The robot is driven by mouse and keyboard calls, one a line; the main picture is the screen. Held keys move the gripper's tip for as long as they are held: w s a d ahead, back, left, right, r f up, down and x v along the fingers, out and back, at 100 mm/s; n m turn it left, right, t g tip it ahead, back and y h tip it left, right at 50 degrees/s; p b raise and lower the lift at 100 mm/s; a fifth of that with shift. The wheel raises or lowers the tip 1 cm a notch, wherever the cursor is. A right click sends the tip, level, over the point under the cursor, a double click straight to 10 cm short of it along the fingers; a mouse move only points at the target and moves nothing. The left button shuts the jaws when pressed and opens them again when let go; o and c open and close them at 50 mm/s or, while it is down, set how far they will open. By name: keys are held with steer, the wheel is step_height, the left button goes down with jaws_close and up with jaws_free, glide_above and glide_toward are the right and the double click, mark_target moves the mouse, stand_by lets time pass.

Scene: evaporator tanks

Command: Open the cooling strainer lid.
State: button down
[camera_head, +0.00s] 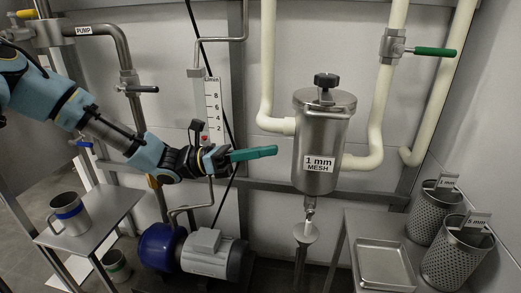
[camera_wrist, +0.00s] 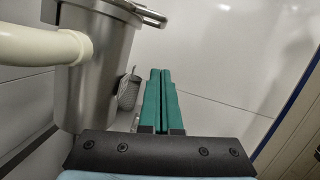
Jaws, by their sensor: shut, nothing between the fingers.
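The cooling strainer (camera_head: 318,143) is an upright steel cylinder labelled "1 mm MESH" on the wall, right of centre in the head view. Its lid (camera_head: 325,97) sits on top with a black knob (camera_head: 326,80) at the centre, and it looks closed. My gripper (camera_head: 276,152) has green fingers pointing right. It is left of the strainer, about level with its body and below the lid, with a visible gap. In the wrist view the fingers (camera_wrist: 160,80) are together and empty. The strainer (camera_wrist: 100,70) fills the left there, partly cut off; the knob is not visible.
Cream pipes (camera_head: 268,60) run beside the strainer. A green-handled valve (camera_head: 434,51) is at upper right. Perforated baskets (camera_head: 455,260) and a steel tray (camera_head: 384,265) stand on the right table. A pump motor (camera_head: 212,255) is below my gripper. A mug (camera_head: 70,214) sits on the left table.

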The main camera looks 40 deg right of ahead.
steer(key=s+d+r, duration=0.5)
steer(key=shift+r, duration=0.3)
steer(key=shift+p, duration=0.4)
